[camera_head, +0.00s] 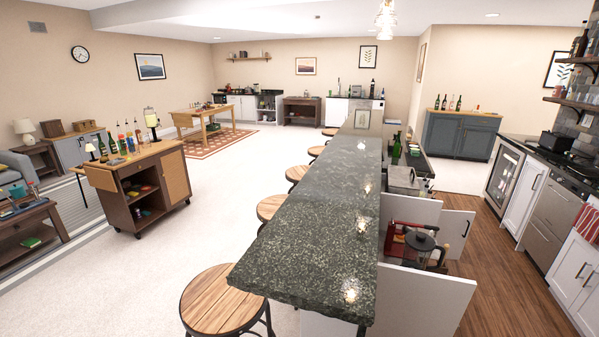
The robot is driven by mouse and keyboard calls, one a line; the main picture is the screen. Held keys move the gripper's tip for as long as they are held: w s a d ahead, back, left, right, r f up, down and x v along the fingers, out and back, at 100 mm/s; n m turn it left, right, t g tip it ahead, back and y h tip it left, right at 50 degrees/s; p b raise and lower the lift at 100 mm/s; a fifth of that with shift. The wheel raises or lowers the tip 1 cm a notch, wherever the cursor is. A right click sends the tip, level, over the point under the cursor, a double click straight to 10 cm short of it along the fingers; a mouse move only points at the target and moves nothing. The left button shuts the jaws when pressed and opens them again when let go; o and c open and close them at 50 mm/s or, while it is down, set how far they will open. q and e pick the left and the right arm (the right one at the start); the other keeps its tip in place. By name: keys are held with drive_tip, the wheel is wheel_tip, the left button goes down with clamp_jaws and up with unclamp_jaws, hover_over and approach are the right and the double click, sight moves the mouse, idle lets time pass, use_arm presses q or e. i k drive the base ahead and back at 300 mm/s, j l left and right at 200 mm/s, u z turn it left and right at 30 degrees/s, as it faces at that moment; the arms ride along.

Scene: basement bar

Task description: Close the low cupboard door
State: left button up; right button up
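Several white door panels stand out from the working side of the bar on the right. The nearest white panel (425,303) juts into the aisle, its lower part cut off by the frame edge. Behind it a white door with a dark handle (457,225) stands open. A further white panel (412,210) is beyond that. Neither of my grippers is in view.
The granite bar top (330,205) runs down the middle, with wooden stools (222,298) on its left. A French press (418,247) and a red item stand near the open panels. Wooden floor (495,275) is clear between the bar and the right-hand white cabinets (522,200).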

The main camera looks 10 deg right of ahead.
sight(454, 226)
drive_tip(key=l+u, duration=0.45)
drive_tip(key=l, duration=1.1)
drive_tip(key=l+u, duration=0.1)
drive_tip(key=l, duration=1.3)
drive_tip(key=l+z, duration=0.25)
drive_tip(key=l, duration=0.4)
drive_tip(key=l+z, duration=0.2)
drive_tip(key=z, duration=0.25)
drive_tip(key=i+l+z, duration=0.15)
drive_tip(key=z, duration=0.25)
drive_tip(key=i+l+z, duration=0.1)
drive_tip(key=z, duration=0.35)
drive_tip(key=i+l+u, duration=0.4)
drive_tip(key=l, duration=0.25)
drive_tip(key=i+l+u, duration=0.4)
drive_tip(key=l, duration=0.45)
drive_tip(key=i, duration=0.1)
